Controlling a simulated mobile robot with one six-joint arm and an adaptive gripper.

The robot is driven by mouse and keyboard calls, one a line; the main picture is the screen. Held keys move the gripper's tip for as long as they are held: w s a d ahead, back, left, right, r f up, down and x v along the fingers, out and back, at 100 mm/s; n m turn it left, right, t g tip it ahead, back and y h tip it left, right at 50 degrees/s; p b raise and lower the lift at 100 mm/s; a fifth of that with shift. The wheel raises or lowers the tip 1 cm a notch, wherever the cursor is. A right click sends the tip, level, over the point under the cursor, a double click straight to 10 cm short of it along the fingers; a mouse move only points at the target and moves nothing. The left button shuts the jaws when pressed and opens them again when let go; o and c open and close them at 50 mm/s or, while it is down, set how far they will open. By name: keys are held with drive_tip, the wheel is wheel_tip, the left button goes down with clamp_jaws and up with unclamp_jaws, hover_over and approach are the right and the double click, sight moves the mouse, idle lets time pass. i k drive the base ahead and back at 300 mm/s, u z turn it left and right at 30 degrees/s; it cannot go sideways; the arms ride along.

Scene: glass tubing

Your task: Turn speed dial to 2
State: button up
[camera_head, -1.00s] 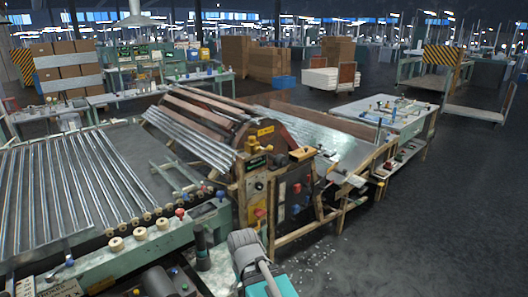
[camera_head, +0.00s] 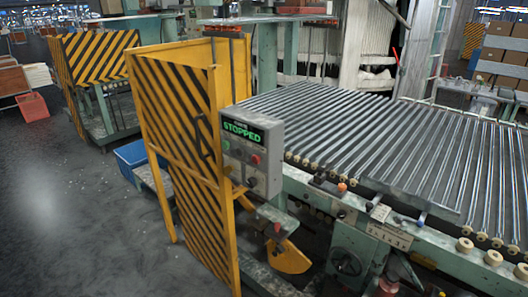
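A grey control box (camera_head: 252,150) is mounted on the yellow-and-black striped guard, near the middle of the head view. Its green display (camera_head: 243,131) reads "STOPPED". Below the display are a red button (camera_head: 255,160) and a dark round knob (camera_head: 251,181); its markings are too small to read. A small pale plate with dark marks (camera_head: 390,235) sits on the machine's front rail to the right, near a dark handwheel (camera_head: 346,262). I cannot tell for sure which part is the speed dial or its setting. My gripper is not in view.
The striped guard (camera_head: 184,150) stands left of the box. A yellow bracket (camera_head: 290,258) juts out low below the box. A blue bin (camera_head: 132,156) lies behind the guard. Dark floor (camera_head: 75,215) at left is open.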

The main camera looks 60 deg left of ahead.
sight(252, 183)
drive_tip(key=u, duration=2.35)
